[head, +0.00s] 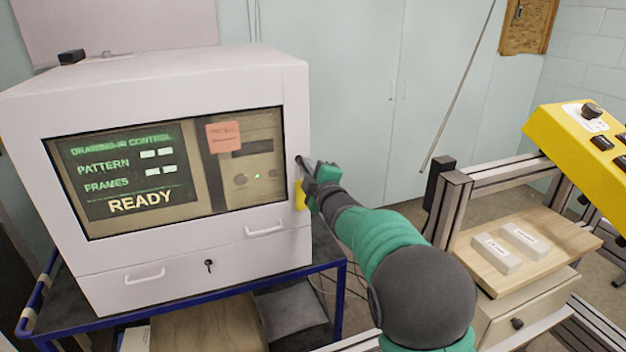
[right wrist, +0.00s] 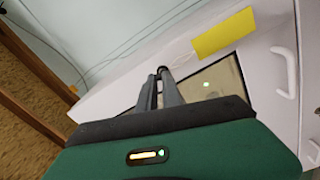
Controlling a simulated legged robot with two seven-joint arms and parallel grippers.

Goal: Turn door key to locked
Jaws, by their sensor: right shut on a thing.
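A white cabinet (head: 180,75) has a windowed door (head: 294,120) with a white handle (head: 265,229); the handle also shows in the right wrist view (right wrist: 285,72). My right gripper (head: 302,163) is at the door's right edge, above a yellow tag (head: 300,195). In the right wrist view my right gripper (right wrist: 163,72) has its dark fingers close together against the door. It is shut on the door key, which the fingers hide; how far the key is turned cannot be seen. Another dark key (head: 208,265) is in the drawer front below. My left gripper is not in view.
The cabinet stands on a blue-framed cart (head: 338,300). To the right are a metal frame (head: 452,205), a wooden board (head: 530,255) with two white blocks, and a yellow control box (head: 570,140). A pale wall is behind.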

